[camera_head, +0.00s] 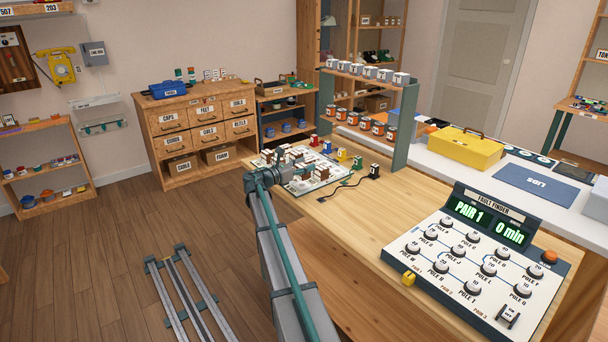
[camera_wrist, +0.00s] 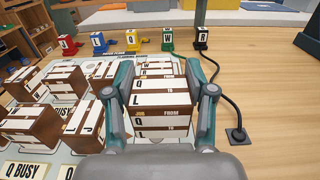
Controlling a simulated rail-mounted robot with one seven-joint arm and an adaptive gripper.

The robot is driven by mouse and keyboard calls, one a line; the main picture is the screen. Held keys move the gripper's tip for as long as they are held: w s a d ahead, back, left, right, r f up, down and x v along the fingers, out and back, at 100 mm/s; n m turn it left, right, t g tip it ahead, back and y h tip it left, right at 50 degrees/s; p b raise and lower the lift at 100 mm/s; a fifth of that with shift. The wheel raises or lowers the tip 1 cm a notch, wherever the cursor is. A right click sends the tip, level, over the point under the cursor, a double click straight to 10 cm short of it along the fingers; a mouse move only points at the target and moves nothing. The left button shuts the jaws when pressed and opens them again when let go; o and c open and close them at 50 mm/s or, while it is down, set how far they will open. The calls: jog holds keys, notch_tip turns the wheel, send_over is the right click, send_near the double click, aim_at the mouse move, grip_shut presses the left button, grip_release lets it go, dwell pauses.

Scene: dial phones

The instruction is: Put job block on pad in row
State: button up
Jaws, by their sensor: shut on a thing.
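My gripper (camera_wrist: 157,80) is shut on a brown and white job block (camera_wrist: 160,100) in the wrist view. The block's white faces read Q, L, FROM and TO. Its underside is hidden, so I cannot tell whether it touches the board. Just behind it, between the fingertips, are white faces marked W and R. The white planning board (camera_wrist: 62,160) lies below, with several similar job blocks (camera_wrist: 32,125) standing to the left of my gripper. In the head view the board (camera_head: 322,184) is on the wooden table, partly behind my arm; the jaws are hard to make out there.
Coloured lettered stands line the board's far side: red Q (camera_wrist: 68,45), blue L (camera_wrist: 99,43), yellow (camera_wrist: 132,41), green W (camera_wrist: 168,40) and black R (camera_wrist: 200,39). A black cable runs down the right. A fault finder panel (camera_head: 470,250) stands at the table's right.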

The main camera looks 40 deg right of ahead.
aim_at(304, 174)
jog(key=shift+w+d+f, duration=0.1)
jog(key=shift+w+f, duration=0.05)
jog(key=shift+f, duration=0.05)
jog(key=shift+w+d+f, duration=0.1)
jog(key=shift+w+f, duration=0.1)
jog(key=shift+f, duration=1.6)
jog(key=shift+f, duration=0.1)
jog(key=o, duration=1.2)
